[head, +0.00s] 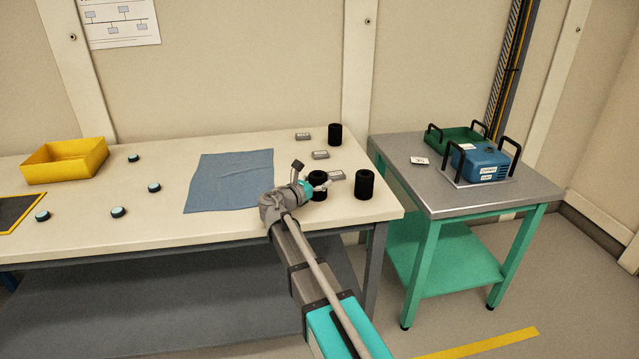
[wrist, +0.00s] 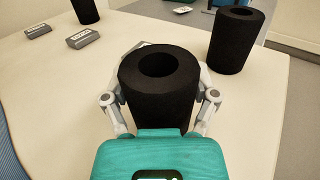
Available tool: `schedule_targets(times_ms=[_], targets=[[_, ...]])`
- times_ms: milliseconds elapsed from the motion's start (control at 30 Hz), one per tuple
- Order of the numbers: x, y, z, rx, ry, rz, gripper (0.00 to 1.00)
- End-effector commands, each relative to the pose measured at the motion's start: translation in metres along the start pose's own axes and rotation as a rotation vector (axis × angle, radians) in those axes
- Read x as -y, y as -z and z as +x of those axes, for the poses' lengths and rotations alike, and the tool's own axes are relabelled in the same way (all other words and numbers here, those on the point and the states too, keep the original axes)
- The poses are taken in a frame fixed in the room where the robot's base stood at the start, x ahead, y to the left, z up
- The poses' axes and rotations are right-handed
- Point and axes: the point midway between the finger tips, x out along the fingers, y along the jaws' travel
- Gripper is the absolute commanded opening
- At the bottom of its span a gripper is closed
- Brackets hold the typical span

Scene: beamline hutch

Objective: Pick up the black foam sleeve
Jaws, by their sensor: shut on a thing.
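Three black foam sleeves are on the right part of the pale table. One black foam sleeve (wrist: 158,92) stands upright between the fingers of my gripper (wrist: 160,98), which is shut on it. In the head view this sleeve (head: 318,179) is partly hidden by my gripper (head: 322,187). A second sleeve (head: 364,184) stands to its right, near the table's right edge, and shows in the wrist view (wrist: 235,40). A third sleeve (head: 335,134) stands at the back, cut off at the top of the wrist view (wrist: 85,10). I cannot tell whether the held sleeve touches the table.
Small grey labelled blocks (head: 320,155) lie near the sleeves. A blue cloth (head: 230,181) covers mid-table. A yellow bin (head: 65,161) and several small round pieces (head: 118,212) are at left. A side table (head: 450,187) holds a blue device (head: 483,162) and green tray (head: 455,138).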

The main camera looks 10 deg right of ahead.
Motion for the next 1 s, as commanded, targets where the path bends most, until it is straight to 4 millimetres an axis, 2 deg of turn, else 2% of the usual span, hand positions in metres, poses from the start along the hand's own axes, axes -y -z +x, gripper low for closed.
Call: schedule_targets(times_ms=[267,567,1000], targets=[[0.000,-0.010,0.000,0.000,0.000,0.000,0.57],[0.000,-0.036,0.000,0.000,-0.001,0.000,0.57],[0.032,-0.087,-0.031,0.000,-0.001,0.000,0.57]])
